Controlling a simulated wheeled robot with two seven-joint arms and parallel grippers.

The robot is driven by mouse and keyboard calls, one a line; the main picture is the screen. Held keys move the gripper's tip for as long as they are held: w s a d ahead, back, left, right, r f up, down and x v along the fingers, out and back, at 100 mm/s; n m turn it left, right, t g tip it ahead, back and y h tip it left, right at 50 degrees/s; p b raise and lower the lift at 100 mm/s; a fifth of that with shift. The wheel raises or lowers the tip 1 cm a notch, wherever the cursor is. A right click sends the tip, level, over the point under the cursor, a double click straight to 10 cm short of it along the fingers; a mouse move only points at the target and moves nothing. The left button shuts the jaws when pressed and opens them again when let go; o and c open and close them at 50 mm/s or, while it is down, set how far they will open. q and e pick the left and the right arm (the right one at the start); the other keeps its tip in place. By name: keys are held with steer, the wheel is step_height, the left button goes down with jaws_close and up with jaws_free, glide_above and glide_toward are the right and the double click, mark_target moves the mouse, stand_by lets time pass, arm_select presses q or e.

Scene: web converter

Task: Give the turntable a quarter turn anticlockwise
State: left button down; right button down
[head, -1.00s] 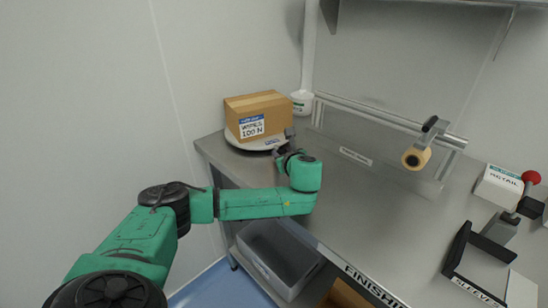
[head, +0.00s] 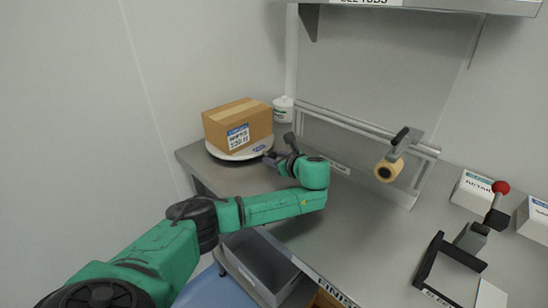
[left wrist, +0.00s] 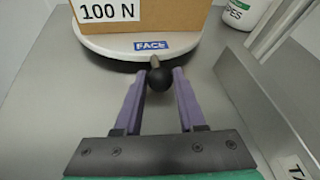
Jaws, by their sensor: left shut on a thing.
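The turntable (head: 222,155) is a round white plate on the far left corner of the steel bench. A brown cardboard box (head: 215,130) with a white and blue label sits on it. A blue FACE tag (left wrist: 150,45) is on the turntable's rim in the left wrist view. A short handle with a black knob (left wrist: 159,80) sticks out below that tag. My left gripper (left wrist: 159,82) has its purple fingers on either side of the knob and is shut on it. It also shows in the head view (head: 272,159), at the turntable's right edge. My right gripper is not in view.
A white wipes tub (head: 283,110) stands close behind the turntable, by the wall. A rail with a tan roll (head: 388,171) runs along the back. A red-knobbed lever (head: 497,205) and white boxes (head: 470,190) stand at right. The bench's middle is clear.

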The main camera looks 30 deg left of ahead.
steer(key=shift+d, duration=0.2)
arm_select(q)
steer(key=c, duration=0.5)
jaws_free()
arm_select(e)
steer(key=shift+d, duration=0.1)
arm_select(q)
steer(key=v, duration=1)
steer(key=shift+d+r, duration=0.15)
steer(key=shift+d, duration=0.15)
steer(key=p+v, duration=0.3)
steer(key=shift+d+r, duration=0.15)
steer(key=shift+r, duration=0.15)
steer(key=shift+s+d+p, duration=0.25)
steer(key=shift+d+p, duration=0.05)
steer(key=shift+p, duration=0.05)
steer(key=shift+f, duration=0.2)
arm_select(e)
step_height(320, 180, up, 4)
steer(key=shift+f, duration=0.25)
